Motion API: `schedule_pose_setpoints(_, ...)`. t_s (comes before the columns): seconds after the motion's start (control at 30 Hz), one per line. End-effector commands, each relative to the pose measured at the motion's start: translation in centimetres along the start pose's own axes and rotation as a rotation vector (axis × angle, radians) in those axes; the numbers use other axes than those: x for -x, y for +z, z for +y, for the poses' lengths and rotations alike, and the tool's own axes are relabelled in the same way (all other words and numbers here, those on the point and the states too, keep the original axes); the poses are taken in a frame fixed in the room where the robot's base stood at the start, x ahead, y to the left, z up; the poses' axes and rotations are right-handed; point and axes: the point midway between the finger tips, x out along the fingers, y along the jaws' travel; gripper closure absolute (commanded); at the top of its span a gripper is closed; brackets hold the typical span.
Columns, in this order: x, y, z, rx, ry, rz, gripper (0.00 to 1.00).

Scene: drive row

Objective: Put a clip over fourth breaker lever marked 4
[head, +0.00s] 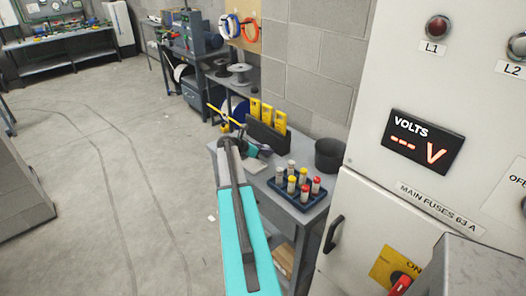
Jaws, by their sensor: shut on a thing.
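My arm reaches up from the bottom middle, and my gripper (228,127) is small and partly hidden at its far end, left of the grey bench. It is shut on a yellow clip (215,111), which shows as a thin slanted bar. Several more yellow clips (267,115) stand upright in a dark rack (266,138) on the bench, to the right of my gripper. No breaker lever marked 4 is in view.
The grey bench (306,217) holds a tray of coloured fuses (292,192) and a black bin (329,156). A large pale cabinet (375,190) with a volts display (422,141) and a door handle (333,233) fills the right. Open floor (120,170) lies left.

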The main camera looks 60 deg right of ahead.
Motion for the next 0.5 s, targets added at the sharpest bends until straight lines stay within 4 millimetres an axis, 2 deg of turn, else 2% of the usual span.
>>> schedule_pose_setpoints(0.5,1.1,1.8,0.0,0.0,0.0,0.0,0.94)
